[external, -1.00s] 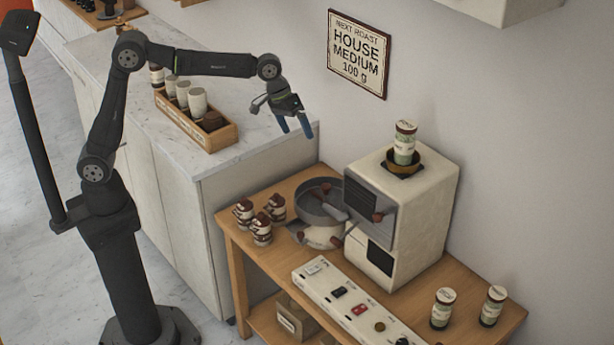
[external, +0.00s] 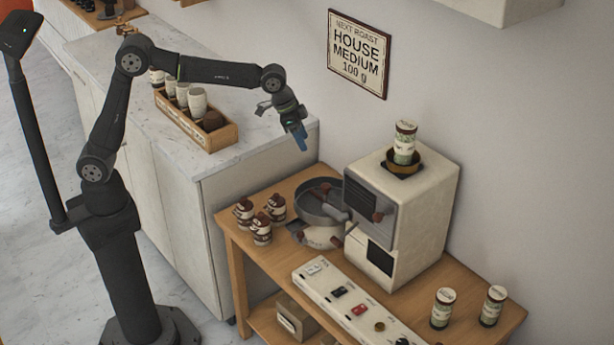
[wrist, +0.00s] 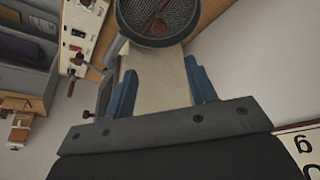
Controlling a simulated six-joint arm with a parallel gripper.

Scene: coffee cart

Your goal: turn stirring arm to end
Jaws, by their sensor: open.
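The round grey cooling pan (external: 345,213) sits at the front of the cream roaster (external: 425,215). The dark red-brown stirring arm (external: 321,190) lies across the inside of the pan. In the wrist view the pan's mesh floor (wrist: 180,22) and the reddish stirring arm (wrist: 157,17) show at the top edge, partly cut off. My gripper (external: 301,138) is open and empty, with blue fingers pointing down. It is above and a little left of the pan, well clear of it. Its spread fingers (wrist: 160,77) also show in the wrist view.
Several brown-lidded jars (external: 262,228) stand left of the pan. A switch panel (external: 350,300) lies in front of the roaster. A labelled canister (external: 405,143) stands on the roaster's top. The marble counter (external: 255,140) is behind left, with a wooden cup box (external: 222,139).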

